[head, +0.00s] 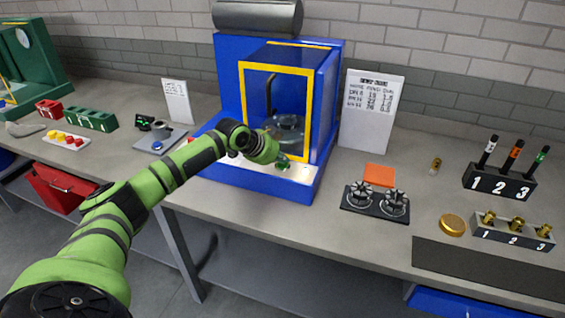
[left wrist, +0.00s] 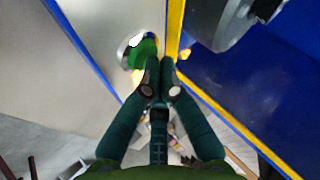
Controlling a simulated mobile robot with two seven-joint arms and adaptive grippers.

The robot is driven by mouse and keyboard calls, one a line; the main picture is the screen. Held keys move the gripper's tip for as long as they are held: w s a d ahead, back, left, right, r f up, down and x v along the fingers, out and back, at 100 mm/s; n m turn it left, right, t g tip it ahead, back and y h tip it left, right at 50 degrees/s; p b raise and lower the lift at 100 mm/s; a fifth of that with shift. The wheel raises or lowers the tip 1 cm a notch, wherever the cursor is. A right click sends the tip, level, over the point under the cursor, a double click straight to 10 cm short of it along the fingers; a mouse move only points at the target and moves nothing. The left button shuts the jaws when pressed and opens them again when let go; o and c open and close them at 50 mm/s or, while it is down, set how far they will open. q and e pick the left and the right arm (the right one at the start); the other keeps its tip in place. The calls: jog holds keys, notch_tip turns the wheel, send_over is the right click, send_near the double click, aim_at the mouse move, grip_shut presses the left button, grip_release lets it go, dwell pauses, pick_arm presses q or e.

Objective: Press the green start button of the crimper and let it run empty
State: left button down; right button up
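The crimper is a blue machine (head: 228,80) with a yellow-framed window and a pale front panel (head: 225,163), at the middle of the bench in the head view. Its green start button (head: 282,160) sits on that panel, partly hidden beside my left wrist. In the left wrist view the green button (left wrist: 144,52) shows in a shiny ring, just beyond the fingertips. My left gripper (left wrist: 161,68) has its fingers together with nothing between them. Its tips are close to the button; I cannot tell whether they touch it. My right gripper is out of view.
A printed card (head: 371,110) leans right of the crimper. A black fixture with two round chucks (head: 376,200), an orange plate (head: 379,174) and numbered holders (head: 499,182) stand farther right. A small device (head: 160,140) lies left of the crimper, near my left arm.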

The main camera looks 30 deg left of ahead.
aim_at(281, 165)
pick_arm(q)
jog(key=shift+r+p, duration=0.75)
jog(key=shift+p, duration=0.05)
notch_tip(281, 165, up, 5)
jog(key=p, duration=0.4)
jog(key=shift+r+p, duration=0.1)
jog(key=shift+p, duration=0.2)
